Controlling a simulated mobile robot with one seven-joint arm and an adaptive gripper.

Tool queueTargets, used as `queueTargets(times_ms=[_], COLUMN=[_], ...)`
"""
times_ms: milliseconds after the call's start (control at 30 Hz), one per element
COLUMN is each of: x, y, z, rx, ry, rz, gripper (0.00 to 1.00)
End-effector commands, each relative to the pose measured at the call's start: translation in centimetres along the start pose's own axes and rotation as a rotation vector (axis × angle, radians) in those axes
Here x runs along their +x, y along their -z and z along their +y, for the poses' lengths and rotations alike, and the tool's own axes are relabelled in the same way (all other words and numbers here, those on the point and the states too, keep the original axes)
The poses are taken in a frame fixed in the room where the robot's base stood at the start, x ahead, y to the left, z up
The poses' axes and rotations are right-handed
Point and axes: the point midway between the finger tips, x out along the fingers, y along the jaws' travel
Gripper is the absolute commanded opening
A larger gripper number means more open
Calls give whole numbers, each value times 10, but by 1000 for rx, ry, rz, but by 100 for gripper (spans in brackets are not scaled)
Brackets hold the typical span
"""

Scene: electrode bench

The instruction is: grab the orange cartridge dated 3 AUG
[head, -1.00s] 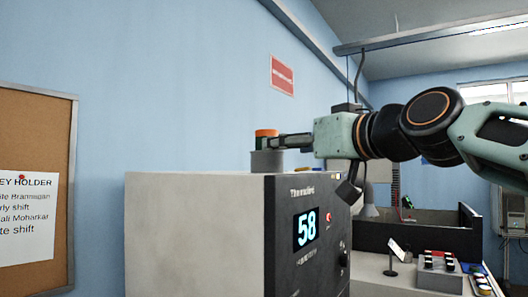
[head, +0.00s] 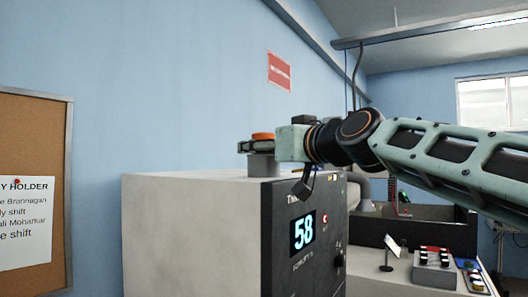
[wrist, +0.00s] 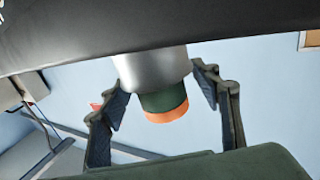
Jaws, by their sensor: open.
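An orange-topped cartridge (head: 263,136) stands in a grey cylindrical holder (head: 261,166) on top of the heater box. In the wrist view the cartridge (wrist: 166,103) shows a dark green body and an orange end, sticking out of the silvery holder (wrist: 152,70). No date can be read on it. My gripper (head: 250,147) is at cartridge height, just above the holder. In the wrist view its two fingers stand open on either side of the cartridge, with a visible gap on each side.
The heater box (head: 190,215) shows 58 on its dark front panel. A blue wall runs behind it, with a red sign (head: 279,71) and a cork board (head: 38,125). A bench at the right holds a grey block (head: 433,270) with several small pieces.

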Motion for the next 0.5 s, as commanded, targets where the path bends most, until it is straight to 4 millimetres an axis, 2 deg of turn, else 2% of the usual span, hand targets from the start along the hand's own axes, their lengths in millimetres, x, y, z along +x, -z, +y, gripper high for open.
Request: queueTargets(times_ms=[267,500], x=[1,1], y=[0,0], z=[0,0], rx=[-1,-1], ry=[-1,-1], rz=[0,0], gripper=[56,30])
